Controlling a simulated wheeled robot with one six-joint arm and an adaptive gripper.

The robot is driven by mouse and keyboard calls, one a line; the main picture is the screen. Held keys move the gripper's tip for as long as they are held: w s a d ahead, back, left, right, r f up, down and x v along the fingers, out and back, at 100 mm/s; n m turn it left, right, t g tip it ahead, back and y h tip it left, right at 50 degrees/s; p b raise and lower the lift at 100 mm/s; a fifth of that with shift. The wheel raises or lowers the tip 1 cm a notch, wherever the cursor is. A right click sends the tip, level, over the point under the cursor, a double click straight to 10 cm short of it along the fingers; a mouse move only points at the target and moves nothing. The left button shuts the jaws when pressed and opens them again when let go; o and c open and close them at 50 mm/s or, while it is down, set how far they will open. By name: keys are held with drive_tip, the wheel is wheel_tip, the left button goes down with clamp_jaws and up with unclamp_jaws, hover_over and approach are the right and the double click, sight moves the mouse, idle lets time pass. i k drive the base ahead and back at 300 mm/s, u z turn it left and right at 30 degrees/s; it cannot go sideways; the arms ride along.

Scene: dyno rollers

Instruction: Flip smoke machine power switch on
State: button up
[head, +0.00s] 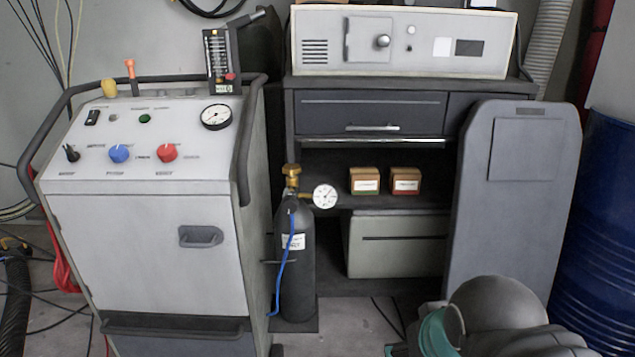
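A light grey wheeled machine (150,240), which looks like the smoke machine, stands at the left with a sloped control panel (185,112). A black knob (72,153), a blue knob (119,153) and a red knob (167,152) line the lower panel. A green button (145,118) and a round gauge (215,116) are above them. The panel labels are too small to read. Part of my arm shows at the bottom right, apart from the machine; my gripper is not in view.
A dark bar frames the panel's sides. A black gas cylinder (297,265) with a gauge and blue hose stands right of the machine. Behind are a dark cabinet (368,112) and a grey panel (515,220). A blue drum (600,230) is at right. Cables lie at lower left.

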sight(93, 116)
drive_tip(key=u, duration=3.05)
drive_tip(key=i, duration=3.55)
drive_tip(key=z, duration=3.35)
